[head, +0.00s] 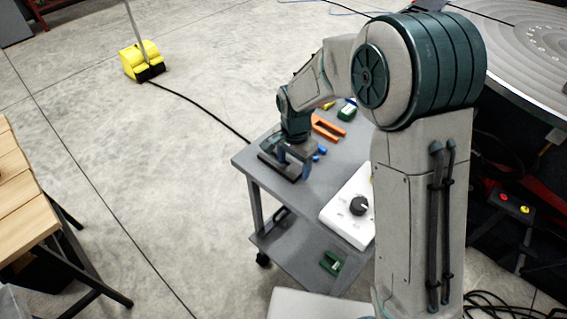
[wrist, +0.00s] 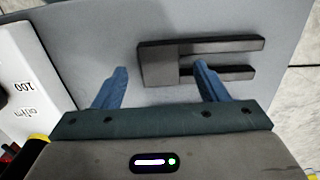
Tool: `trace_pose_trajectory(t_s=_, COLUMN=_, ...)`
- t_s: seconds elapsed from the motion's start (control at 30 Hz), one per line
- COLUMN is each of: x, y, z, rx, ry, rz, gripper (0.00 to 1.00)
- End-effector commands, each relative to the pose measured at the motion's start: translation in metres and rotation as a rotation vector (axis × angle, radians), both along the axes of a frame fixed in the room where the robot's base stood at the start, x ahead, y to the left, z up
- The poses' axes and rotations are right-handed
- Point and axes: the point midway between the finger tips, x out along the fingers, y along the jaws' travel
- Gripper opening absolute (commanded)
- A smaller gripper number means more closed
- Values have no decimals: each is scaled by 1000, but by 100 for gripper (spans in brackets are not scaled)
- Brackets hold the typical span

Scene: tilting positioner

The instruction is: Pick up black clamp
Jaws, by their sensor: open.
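The black clamp (wrist: 157,64) lies flat on the grey cart top in the wrist view, with its two long arms pointing right. In the head view the clamp (head: 277,165) shows near the cart's front left corner, partly hidden by my gripper. My gripper (wrist: 161,70) is open, with blue fingers apart. The right finger overlaps the clamp's arms near its solid end in the wrist view; the left finger is over bare cart top to the clamp's left. I cannot tell the height of the fingertips above the clamp.
A green item (head: 331,263) lies on the lower shelf. A wooden bench (head: 22,200) stands at left.

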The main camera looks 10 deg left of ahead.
Motion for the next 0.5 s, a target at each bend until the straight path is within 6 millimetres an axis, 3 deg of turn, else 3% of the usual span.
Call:
trace_pose_trajectory(t_s=0.13, x=0, y=-1, z=-15, rx=-1, ry=1, rz=-1, gripper=66)
trace_pose_trajectory(t_s=0.37, x=0, y=-1, z=-18, rx=-1, ry=-1, rz=-1, gripper=66)
trace_pose_trajectory(t_s=0.4, x=0, y=-1, z=-18, rx=-1, ry=-1, rz=0, gripper=64)
trace_pose_trajectory(t_s=0.5, x=1, y=-1, z=-18, rx=0, ry=-1, rz=0, gripper=36)
